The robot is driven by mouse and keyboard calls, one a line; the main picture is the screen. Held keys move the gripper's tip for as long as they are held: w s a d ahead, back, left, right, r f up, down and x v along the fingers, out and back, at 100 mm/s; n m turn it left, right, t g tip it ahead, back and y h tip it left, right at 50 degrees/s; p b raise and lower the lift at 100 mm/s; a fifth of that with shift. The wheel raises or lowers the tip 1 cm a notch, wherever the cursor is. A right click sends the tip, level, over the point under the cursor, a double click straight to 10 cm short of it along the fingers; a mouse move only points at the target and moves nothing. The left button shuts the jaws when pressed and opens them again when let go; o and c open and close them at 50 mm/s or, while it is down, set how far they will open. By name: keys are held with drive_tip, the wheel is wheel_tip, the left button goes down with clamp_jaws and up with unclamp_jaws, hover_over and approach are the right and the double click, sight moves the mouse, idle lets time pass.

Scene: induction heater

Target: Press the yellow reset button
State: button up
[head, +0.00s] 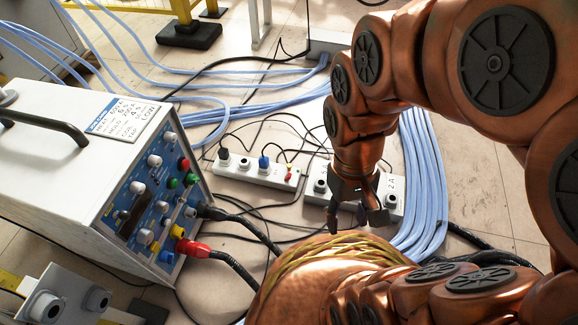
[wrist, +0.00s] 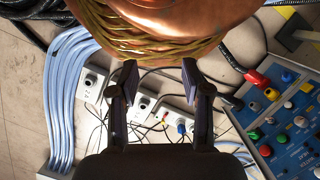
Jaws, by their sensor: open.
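The white heater unit has a blue control panel (head: 128,209) facing right, which also shows at the right of the wrist view (wrist: 296,128). Two yellow parts sit low on it: one (head: 177,231) between the red and black cable plugs, another (head: 154,246) to the lower left. I cannot read which is labelled reset. My gripper (head: 360,212) is open and empty, well to the right of the panel; its two fingers point forward in the wrist view (wrist: 160,72).
A red plug (head: 190,248) and black plug (head: 205,211) stick out from the panel with thick cables. White power strips (head: 258,172) lie on the floor beyond. Blue hoses (head: 425,185) run at right. A copper-coloured body wrapped in yellow-green wire (wrist: 150,45) is close to my fingers.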

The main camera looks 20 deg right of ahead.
clamp_jaws()
idle(1.4)
